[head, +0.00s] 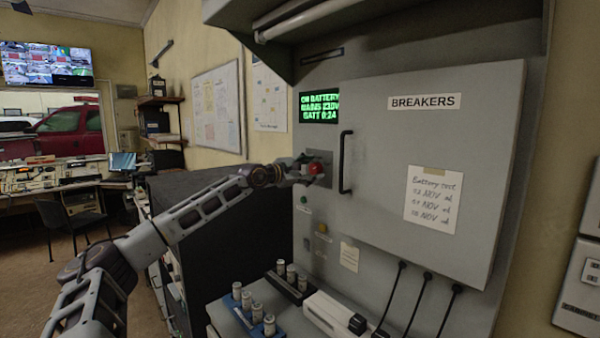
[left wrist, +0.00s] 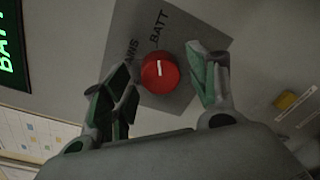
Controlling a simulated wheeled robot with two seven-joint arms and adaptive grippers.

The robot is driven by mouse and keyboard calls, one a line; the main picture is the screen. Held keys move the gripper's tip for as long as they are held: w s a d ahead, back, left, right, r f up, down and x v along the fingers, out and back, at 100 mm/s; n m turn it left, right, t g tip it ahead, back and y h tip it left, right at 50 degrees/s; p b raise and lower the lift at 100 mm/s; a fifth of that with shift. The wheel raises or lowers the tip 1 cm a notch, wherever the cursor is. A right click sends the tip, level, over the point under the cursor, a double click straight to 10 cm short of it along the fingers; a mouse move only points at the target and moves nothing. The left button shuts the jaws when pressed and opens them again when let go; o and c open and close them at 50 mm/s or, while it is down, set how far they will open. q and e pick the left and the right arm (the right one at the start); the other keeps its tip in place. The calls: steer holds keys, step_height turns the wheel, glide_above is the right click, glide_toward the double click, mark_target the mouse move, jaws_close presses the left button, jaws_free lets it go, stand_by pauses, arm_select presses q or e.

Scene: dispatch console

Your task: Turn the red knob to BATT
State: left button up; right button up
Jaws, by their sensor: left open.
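The red knob (head: 317,169) sits on a grey square plate (head: 326,156) on the cabinet front, left of the black door handle. In the left wrist view the knob (left wrist: 160,74) has a short white mark that points up, roughly toward the BATT label (left wrist: 159,28). A partly hidden label ending in "AINS" (left wrist: 131,52) is to its upper left. My left gripper (head: 308,172) is at the knob, with its open fingers on either side of it; whether they touch it I cannot tell. My right gripper is not in view.
The green screen (head: 320,106) reads ON BATTERY, MAINS 230V, BATT 0:24. A black handle (head: 345,162) stands out close to the right of the knob. Below are a green button (head: 304,199), a yellow one (head: 322,228) and a ledge with several cylinders (head: 269,325) and cables.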

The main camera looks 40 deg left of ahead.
mark_target(313, 168)
arm_select(q)
steer(key=shift+s+a, duration=0.15)
steer(key=shift+s, duration=0.85)
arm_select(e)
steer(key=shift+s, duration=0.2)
arm_select(q)
steer(key=shift+s+r, duration=0.15)
steer(key=shift+s, duration=0.4)
steer(key=shift+s, duration=0.3)
steer(key=shift+s+a, duration=0.15)
steer(key=shift+s, duration=0.45)
steer(key=s, duration=0.7)
steer(key=shift+a, duration=0.35)
steer(key=shift+r, duration=0.1)
stand_by(0.5)
steer(key=shift+r, duration=0.1)
step_height(313, 168, up, 9)
steer(key=p, duration=0.9)
steer(key=shift+r, duration=0.15)
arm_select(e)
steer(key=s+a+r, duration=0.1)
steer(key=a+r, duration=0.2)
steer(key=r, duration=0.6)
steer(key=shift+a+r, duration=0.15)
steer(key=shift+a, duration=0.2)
